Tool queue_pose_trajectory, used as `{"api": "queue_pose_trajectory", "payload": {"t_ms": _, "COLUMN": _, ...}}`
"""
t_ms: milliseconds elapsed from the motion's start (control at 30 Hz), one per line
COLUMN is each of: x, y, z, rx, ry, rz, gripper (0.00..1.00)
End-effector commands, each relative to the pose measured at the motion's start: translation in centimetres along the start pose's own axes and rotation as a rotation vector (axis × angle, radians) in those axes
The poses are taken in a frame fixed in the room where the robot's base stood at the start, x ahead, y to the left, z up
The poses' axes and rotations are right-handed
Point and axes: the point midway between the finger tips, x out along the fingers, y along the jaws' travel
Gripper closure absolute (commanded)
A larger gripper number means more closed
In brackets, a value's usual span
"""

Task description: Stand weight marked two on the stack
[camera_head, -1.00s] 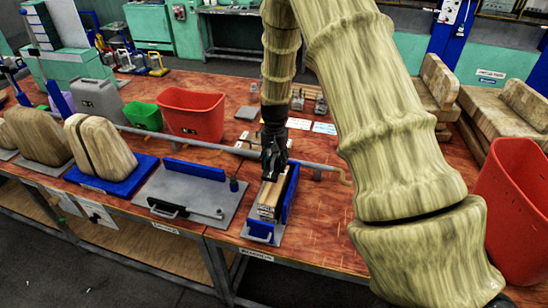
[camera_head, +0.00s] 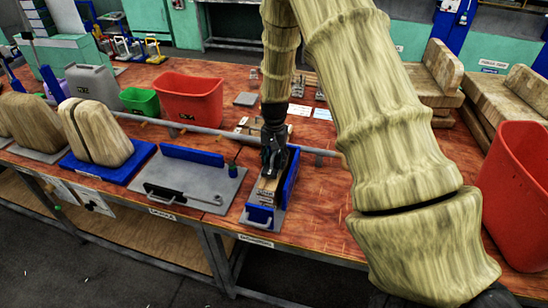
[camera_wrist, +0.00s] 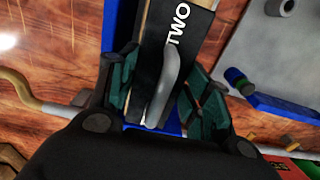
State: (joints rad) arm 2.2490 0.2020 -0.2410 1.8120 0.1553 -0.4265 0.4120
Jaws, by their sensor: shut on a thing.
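The weight marked two (camera_wrist: 178,48) is a dark block with white "TWO" lettering and a curved grey handle in the wrist view. My gripper (camera_wrist: 163,92) has its dark green-padded fingers on both sides of it and is shut on it. In the head view my gripper (camera_head: 270,165) is over the narrow press with blue sides (camera_head: 289,180). The pale layered stack (camera_head: 264,193) lies in this press, right below my gripper. My fingers hide much of the contact, so I cannot tell whether the weight touches the stack.
A grey press plate (camera_head: 187,184) with a blue back bar lies just left. A pipe rail (camera_head: 215,132) runs behind. A red bin (camera_head: 188,98) and a green bin (camera_head: 139,100) stand farther back. Another red bin (camera_head: 518,195) is at the right. Table is bare between press and my arm.

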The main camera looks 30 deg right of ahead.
Motion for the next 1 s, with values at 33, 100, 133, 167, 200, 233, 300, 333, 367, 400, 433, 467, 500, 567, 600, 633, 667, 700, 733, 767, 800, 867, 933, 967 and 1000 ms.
{"api": "queue_pose_trajectory", "payload": {"t_ms": 33, "x": 0.21, "y": -0.08, "z": -0.09, "rx": 0.000, "ry": 0.002, "rz": -0.002, "gripper": 1.00}}
{"api": "queue_pose_trajectory", "payload": {"t_ms": 100, "x": 0.20, "y": -0.10, "z": -0.10, "rx": 0.000, "ry": 0.002, "rz": -0.002, "gripper": 1.00}}
{"api": "queue_pose_trajectory", "payload": {"t_ms": 133, "x": 0.25, "y": -0.11, "z": -0.11, "rx": 0.000, "ry": 0.002, "rz": -0.002, "gripper": 1.00}}
{"api": "queue_pose_trajectory", "payload": {"t_ms": 167, "x": 0.29, "y": -0.11, "z": -0.11, "rx": -0.001, "ry": 0.002, "rz": -0.002, "gripper": 1.00}}
{"api": "queue_pose_trajectory", "payload": {"t_ms": 200, "x": 0.32, "y": -0.11, "z": -0.12, "rx": -0.001, "ry": 0.002, "rz": -0.002, "gripper": 1.00}}
{"api": "queue_pose_trajectory", "payload": {"t_ms": 233, "x": 0.33, "y": -0.11, "z": -0.13, "rx": -0.001, "ry": 0.002, "rz": -0.002, "gripper": 1.00}}
{"api": "queue_pose_trajectory", "payload": {"t_ms": 300, "x": 0.34, "y": -0.10, "z": -0.12, "rx": 0.000, "ry": 0.002, "rz": -0.002, "gripper": 1.00}}
{"api": "queue_pose_trajectory", "payload": {"t_ms": 333, "x": 0.34, "y": -0.10, "z": -0.12, "rx": 0.000, "ry": 0.002, "rz": -0.002, "gripper": 1.00}}
{"api": "queue_pose_trajectory", "payload": {"t_ms": 367, "x": 0.35, "y": -0.10, "z": -0.12, "rx": 0.000, "ry": 0.002, "rz": -0.002, "gripper": 1.00}}
{"api": "queue_pose_trajectory", "payload": {"t_ms": 400, "x": 0.35, "y": -0.09, "z": -0.12, "rx": 0.000, "ry": 0.002, "rz": -0.002, "gripper": 1.00}}
{"api": "queue_pose_trajectory", "payload": {"t_ms": 433, "x": 0.35, "y": -0.09, "z": -0.12, "rx": 0.000, "ry": 0.002, "rz": -0.002, "gripper": 1.00}}
{"api": "queue_pose_trajectory", "payload": {"t_ms": 467, "x": 0.36, "y": -0.09, "z": -0.12, "rx": 0.000, "ry": 0.002, "rz": -0.002, "gripper": 1.00}}
{"api": "queue_pose_trajectory", "payload": {"t_ms": 500, "x": 0.36, "y": -0.10, "z": -0.12, "rx": 0.000, "ry": 0.002, "rz": -0.002, "gripper": 1.00}}
{"api": "queue_pose_trajectory", "payload": {"t_ms": 567, "x": 0.38, "y": -0.10, "z": -0.11, "rx": 0.000, "ry": 0.002, "rz": -0.002, "gripper": 1.00}}
{"api": "queue_pose_trajectory", "payload": {"t_ms": 600, "x": 0.41, "y": -0.11, "z": -0.11, "rx": 0.000, "ry": 0.002, "rz": -0.002, "gripper": 1.00}}
{"api": "queue_pose_trajectory", "payload": {"t_ms": 633, "x": 0.42, "y": -0.11, "z": -0.11, "rx": -0.001, "ry": 0.002, "rz": -0.002, "gripper": 1.00}}
{"api": "queue_pose_trajectory", "payload": {"t_ms": 667, "x": 0.45, "y": -0.11, "z": -0.11, "rx": -0.001, "ry": 0.002, "rz": -0.002, "gripper": 1.00}}
{"api": "queue_pose_trajectory", "payload": {"t_ms": 700, "x": 0.48, "y": -0.12, "z": -0.11, "rx": -0.001, "ry": 0.002, "rz": -0.002, "gripper": 1.00}}
{"api": "queue_pose_trajectory", "payload": {"t_ms": 733, "x": 0.51, "y": -0.12, "z": -0.11, "rx": -0.001, "ry": 0.002, "rz": -0.002, "gripper": 1.00}}
{"api": "queue_pose_trajectory", "payload": {"t_ms": 767, "x": 0.53, "y": -0.12, "z": -0.11, "rx": -0.001, "ry": 0.002, "rz": -0.002, "gripper": 1.00}}
{"api": "queue_pose_trajectory", "payload": {"t_ms": 800, "x": 0.57, "y": -0.12, "z": -0.11, "rx": -0.001, "ry": 0.002, "rz": -0.002, "gripper": 1.00}}
{"api": "queue_pose_trajectory", "payload": {"t_ms": 867, "x": 0.63, "y": -0.13, "z": -0.11, "rx": -0.001, "ry": 0.002, "rz": -0.002, "gripper": 1.00}}
{"api": "queue_pose_trajectory", "payload": {"t_ms": 933, "x": 0.69, "y": -0.13, "z": -0.11, "rx": -0.001, "ry": 0.002, "rz": -0.002, "gripper": 1.00}}
{"api": "queue_pose_trajectory", "payload": {"t_ms": 967, "x": 0.72, "y": -0.13, "z": -0.11, "rx": -0.001, "ry": 0.002, "rz": -0.002, "gripper": 1.00}}
{"api": "queue_pose_trajectory", "payload": {"t_ms": 1000, "x": 0.76, "y": -0.13, "z": -0.11, "rx": -0.001, "ry": 0.002, "rz": -0.002, "gripper": 1.00}}
